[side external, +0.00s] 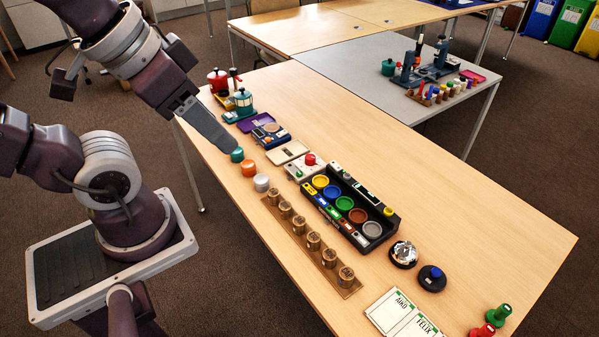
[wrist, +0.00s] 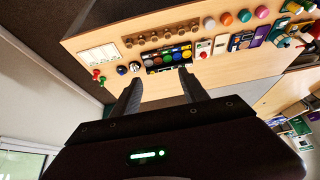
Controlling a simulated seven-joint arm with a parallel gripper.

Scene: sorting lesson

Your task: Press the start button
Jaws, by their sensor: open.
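No button in view carries a legible start label. A white box with a red button (side external: 310,159) stands mid-table behind the silver pot; it also shows in the wrist view (wrist: 204,50). A round black base with a blue button (side external: 432,277) sits near the right end, beside a silver bell (side external: 403,254). A yellow button (side external: 389,211) is on the right end of the black tray. My gripper (side external: 235,150) appears over the left part of the table, near a teal pot. In the wrist view its two fingers (wrist: 157,80) are apart with nothing between them.
The black tray (side external: 369,245) holds several coloured cups. A wooden block (side external: 350,291) with several knobbed cylinders lies along the front edge. Name cards (side external: 403,317) and red and green pegs (side external: 498,314) are at the right. The table's back right is bare.

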